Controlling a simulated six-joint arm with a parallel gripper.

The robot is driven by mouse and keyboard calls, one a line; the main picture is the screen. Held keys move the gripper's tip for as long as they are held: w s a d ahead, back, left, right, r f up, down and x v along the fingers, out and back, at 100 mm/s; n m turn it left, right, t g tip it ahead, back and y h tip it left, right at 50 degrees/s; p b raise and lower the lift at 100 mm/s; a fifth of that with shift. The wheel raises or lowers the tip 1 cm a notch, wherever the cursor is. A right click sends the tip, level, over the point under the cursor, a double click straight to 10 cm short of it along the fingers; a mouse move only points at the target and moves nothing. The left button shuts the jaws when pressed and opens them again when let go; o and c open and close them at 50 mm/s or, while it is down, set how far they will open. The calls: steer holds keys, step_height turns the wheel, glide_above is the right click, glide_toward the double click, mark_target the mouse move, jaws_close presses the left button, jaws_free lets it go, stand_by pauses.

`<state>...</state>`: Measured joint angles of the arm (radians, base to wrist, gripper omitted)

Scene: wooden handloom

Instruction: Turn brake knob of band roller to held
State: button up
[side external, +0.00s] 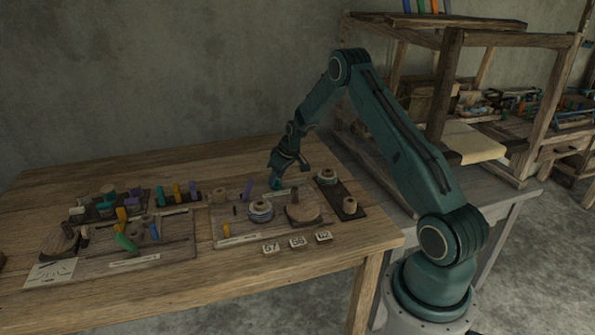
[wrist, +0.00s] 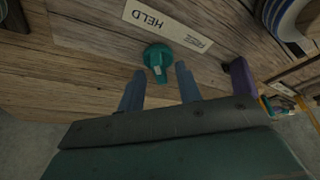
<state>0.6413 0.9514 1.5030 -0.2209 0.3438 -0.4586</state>
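The teal brake knob (wrist: 158,60) sits on a wooden board below a pale label plate (wrist: 165,24) in the wrist view. The plate reads HELD, upside down, at its left part; its right-hand marking is not legible. The knob's raised ridge has a pale end facing my gripper, away from the plate. My gripper (wrist: 159,71) is open, its two blue-grey fingers either side of the knob's near edge, with nothing between them that I can see held. In the side view my gripper (side external: 276,184) points down over the right board; the knob cannot be made out there.
A blue-striped roll (wrist: 287,18) and a purple peg (wrist: 241,76) are right of the fingers in the wrist view. In the side view, a striped roll (side external: 261,211) and round wooden block (side external: 303,215) stand near my gripper. Numbered tags (side external: 297,242) lie in front.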

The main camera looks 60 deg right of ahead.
steer(key=v, duration=1.3)
steer(key=shift+r, duration=0.25)
steer(key=shift+r, duration=0.1)
steer(key=s+a+r, duration=0.5)
steer(key=a+r, duration=0.3)
steer(key=a, duration=0.2)
steer(key=s+a+r, duration=0.4)
steer(key=a+r, duration=0.4)
steer(key=a, duration=0.2)
steer(key=s+a, duration=0.5)
steer(key=s, duration=0.4)
steer(key=s+a+r+t, duration=0.1)
steer(key=s+a, duration=0.5)
steer(key=s, duration=0.4)
steer(key=shift+s+r+n, duration=0.25)
steer(key=shift+n, duration=0.15)
